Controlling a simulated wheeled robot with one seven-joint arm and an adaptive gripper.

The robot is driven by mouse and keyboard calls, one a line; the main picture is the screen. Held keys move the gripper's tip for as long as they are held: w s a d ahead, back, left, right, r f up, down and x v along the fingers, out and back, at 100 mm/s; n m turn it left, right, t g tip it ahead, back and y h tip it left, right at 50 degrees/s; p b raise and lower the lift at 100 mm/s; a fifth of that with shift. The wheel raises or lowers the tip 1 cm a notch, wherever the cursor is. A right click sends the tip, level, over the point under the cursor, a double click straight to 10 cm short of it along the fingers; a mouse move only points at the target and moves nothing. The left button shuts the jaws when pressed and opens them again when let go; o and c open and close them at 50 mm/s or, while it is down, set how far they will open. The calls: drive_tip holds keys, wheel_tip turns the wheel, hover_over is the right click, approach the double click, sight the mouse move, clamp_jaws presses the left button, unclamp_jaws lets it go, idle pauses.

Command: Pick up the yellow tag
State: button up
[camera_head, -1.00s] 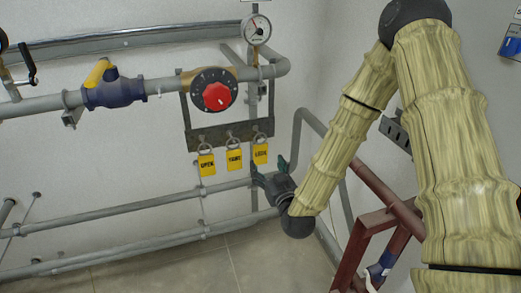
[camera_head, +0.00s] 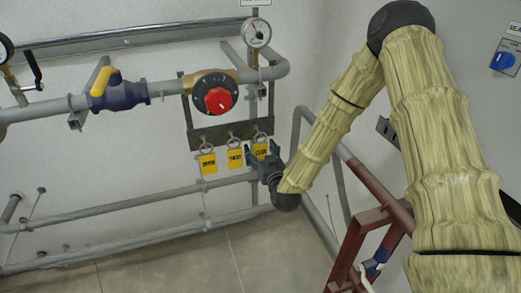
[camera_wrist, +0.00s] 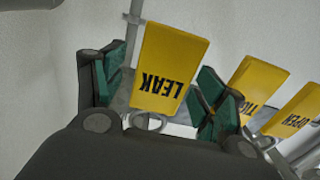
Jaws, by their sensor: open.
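Three yellow tags hang in a row from rings on a dark rack below the red valve knob. The right-hand tag (camera_head: 260,150) reads LEAK in the wrist view (camera_wrist: 168,70), where it appears upside down. My gripper (camera_head: 263,155) is at this tag. In the wrist view my gripper (camera_wrist: 160,88) is open, with one green-padded finger on each side of the LEAK tag and visible gaps between. The middle tag (camera_head: 235,158) and the left tag (camera_head: 208,164), marked OPEN, hang beside it to the left. In the wrist view they show right of the fingers.
The dark rack (camera_head: 220,134) and red knob (camera_head: 217,100) are just above the tags. Grey pipes (camera_head: 130,206) run below and behind. A dark red frame (camera_head: 365,225) stands at the right, under my arm. The floor at front left is clear.

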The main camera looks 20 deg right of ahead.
drive_tip(key=c, duration=1.1)
drive_tip(key=shift+r, duration=0.15)
drive_tip(key=shift+r+b, duration=0.35)
drive_tip(key=shift+b, duration=0.15)
drive_tip(key=shift+s+r, duration=0.15)
drive_tip(key=shift+r, duration=0.05)
drive_tip(key=s, duration=1.1)
drive_tip(key=s+b, duration=0.1)
drive_tip(key=s, duration=0.5)
drive_tip(key=shift+s+d+r, duration=0.1)
drive_tip(key=shift+s+d, duration=0.2)
